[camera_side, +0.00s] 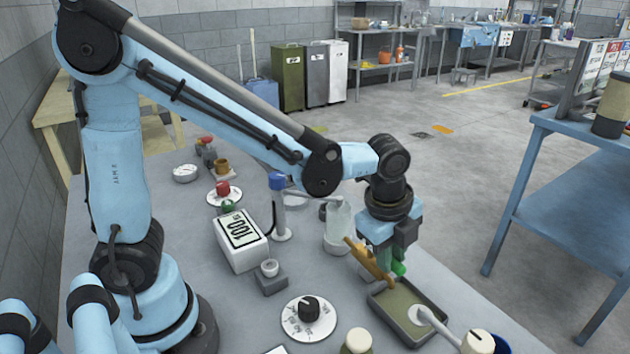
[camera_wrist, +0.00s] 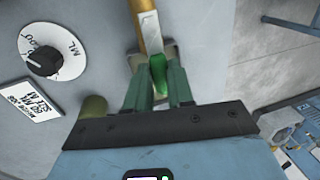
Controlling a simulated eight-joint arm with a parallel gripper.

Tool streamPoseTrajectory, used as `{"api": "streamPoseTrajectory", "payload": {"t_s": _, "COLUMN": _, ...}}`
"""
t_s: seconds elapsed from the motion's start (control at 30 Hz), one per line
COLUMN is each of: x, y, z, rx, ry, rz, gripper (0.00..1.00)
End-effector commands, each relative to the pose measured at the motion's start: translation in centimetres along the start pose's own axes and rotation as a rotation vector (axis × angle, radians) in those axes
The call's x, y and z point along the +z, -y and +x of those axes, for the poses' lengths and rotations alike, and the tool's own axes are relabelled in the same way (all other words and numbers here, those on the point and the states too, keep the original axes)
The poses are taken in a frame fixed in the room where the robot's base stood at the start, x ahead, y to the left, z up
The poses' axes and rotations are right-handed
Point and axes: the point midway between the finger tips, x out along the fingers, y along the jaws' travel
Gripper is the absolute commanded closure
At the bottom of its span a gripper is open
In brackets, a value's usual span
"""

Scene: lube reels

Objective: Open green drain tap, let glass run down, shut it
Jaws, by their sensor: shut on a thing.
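My gripper (camera_side: 392,264) is lowered over the near edge of the bench, pointing down. In the wrist view its two green fingers (camera_wrist: 159,85) are closed on either side of the bright green tap handle (camera_wrist: 158,68). The green tap also shows below the gripper in the side view (camera_side: 399,268). A brass-coloured pipe (camera_side: 367,261) runs from the tap back toward the pale, see-through glass (camera_side: 338,222). The level in the glass is too small to read. Whether the tap is turned open or shut cannot be told.
A grey tray (camera_side: 437,312) with an olive floor or liquid lies below the gripper. A white-armed lever (camera_side: 440,325) reaches over the tray's front.

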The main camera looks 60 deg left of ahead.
Motion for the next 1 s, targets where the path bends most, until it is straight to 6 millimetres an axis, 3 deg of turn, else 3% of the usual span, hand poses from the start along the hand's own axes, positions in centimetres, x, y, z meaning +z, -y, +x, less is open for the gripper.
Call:
{"api": "streamPoseTrajectory", "payload": {"t_s": 0.4, "x": -0.01, "y": -0.14, "z": -0.05, "rx": 0.003, "ry": -0.002, "rz": 0.017, "gripper": 1.0}}
{"api": "streamPoseTrajectory", "payload": {"t_s": 0.43, "x": -0.01, "y": -0.15, "z": -0.05, "rx": 0.004, "ry": -0.002, "rz": 0.017, "gripper": 0.77}}
{"api": "streamPoseTrajectory", "payload": {"t_s": 0.6, "x": 0.0, "y": -0.13, "z": -0.04, "rx": 0.003, "ry": -0.002, "rz": 0.015, "gripper": 0.53}}
{"api": "streamPoseTrajectory", "payload": {"t_s": 1.0, "x": -0.01, "y": -0.05, "z": -0.61, "rx": 0.001, "ry": -0.002, "rz": 0.013, "gripper": 0.53}}
